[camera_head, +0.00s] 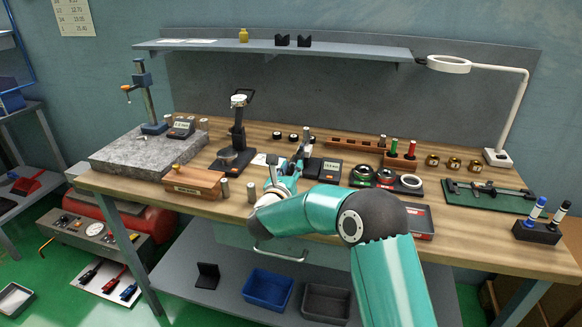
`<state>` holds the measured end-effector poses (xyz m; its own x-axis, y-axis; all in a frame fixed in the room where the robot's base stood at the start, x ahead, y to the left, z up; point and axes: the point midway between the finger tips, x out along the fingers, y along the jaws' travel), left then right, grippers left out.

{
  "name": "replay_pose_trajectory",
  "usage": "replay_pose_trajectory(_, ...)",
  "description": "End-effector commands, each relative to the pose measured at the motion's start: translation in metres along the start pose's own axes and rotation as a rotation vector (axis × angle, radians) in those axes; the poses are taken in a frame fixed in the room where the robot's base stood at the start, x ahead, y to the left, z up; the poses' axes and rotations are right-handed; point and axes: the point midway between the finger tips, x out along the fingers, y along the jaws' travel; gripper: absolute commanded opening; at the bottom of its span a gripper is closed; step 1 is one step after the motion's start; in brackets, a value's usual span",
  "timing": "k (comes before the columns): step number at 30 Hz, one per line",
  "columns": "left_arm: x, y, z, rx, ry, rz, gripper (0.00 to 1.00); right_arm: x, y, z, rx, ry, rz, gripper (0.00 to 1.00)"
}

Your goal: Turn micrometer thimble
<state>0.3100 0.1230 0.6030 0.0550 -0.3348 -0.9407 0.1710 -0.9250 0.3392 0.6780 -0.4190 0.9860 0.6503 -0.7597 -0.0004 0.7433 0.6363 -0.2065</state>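My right arm comes in from the bottom right, and its gripper (279,172) is over the middle of the wooden bench, near the front edge. A small dark and silver upright device (302,149), possibly the micrometer in its stand, is just behind and to the right of the gripper. Its thimble is too small and partly covered to make out. I cannot tell whether the gripper touches it, or whether the fingers are open or shut. My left gripper is not in view.
A black display unit (332,168) stands right of the gripper. A dark gauge stand (238,130) and a wooden block (194,182) are to the left, beside a granite plate (125,158). A magnifier lamp (510,110) stands at right. A shelf (350,48) runs above.

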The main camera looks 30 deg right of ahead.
Motion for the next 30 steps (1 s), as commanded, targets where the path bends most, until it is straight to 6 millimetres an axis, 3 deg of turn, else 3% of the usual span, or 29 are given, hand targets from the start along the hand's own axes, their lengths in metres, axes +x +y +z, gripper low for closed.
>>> replay_pose_trajectory(7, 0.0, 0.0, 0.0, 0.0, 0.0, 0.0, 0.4, 0.001, 0.0, 0.0, 0.0, 0.0, 0.0, 0.31)
replay_pose_trajectory(13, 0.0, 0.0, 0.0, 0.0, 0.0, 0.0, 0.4, 0.001, 0.0, 0.0, 0.0, 0.0, 0.0, 0.0)
replay_pose_trajectory(23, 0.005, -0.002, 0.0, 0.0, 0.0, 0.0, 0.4, 0.0, 0.0, -0.001, -0.023, 0.0, 0.001, 0.0)
replay_pose_trajectory(30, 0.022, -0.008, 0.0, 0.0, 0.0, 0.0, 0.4, 0.0, 0.001, -0.003, -0.125, -0.002, 0.002, 0.0)
